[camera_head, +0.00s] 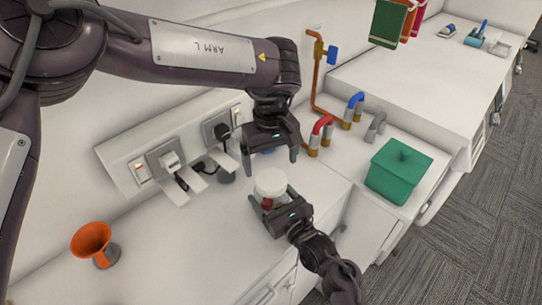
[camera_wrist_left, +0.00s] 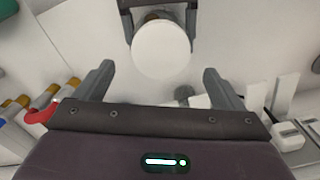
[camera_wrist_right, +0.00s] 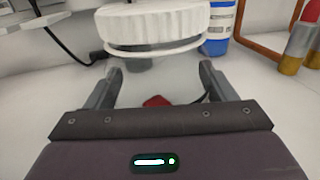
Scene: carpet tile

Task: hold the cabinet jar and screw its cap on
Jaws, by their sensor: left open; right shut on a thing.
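The clear jar (camera_wrist_right: 150,80) stands upright on the white counter, with something red inside it. The white ribbed cap (camera_head: 271,181) sits on its mouth; in the right wrist view the cap (camera_wrist_right: 152,25) shows a thin rim below its skirt. I cannot tell how tight it is. My right gripper (camera_head: 273,199) is shut around the jar body, below the cap. My left gripper (camera_head: 270,163) is open and empty, pointing down above and behind the cap. In the left wrist view the cap (camera_wrist_left: 161,50) lies beyond the fingertips, roughly centred between them.
An outlet strip (camera_head: 170,155) with plugs runs along the wall to the left. Red-handled (camera_head: 322,125) and blue-handled (camera_head: 354,105) pipes stand at the back right, near a green box (camera_head: 398,170). An orange funnel-shaped thing (camera_head: 92,240) stands front left.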

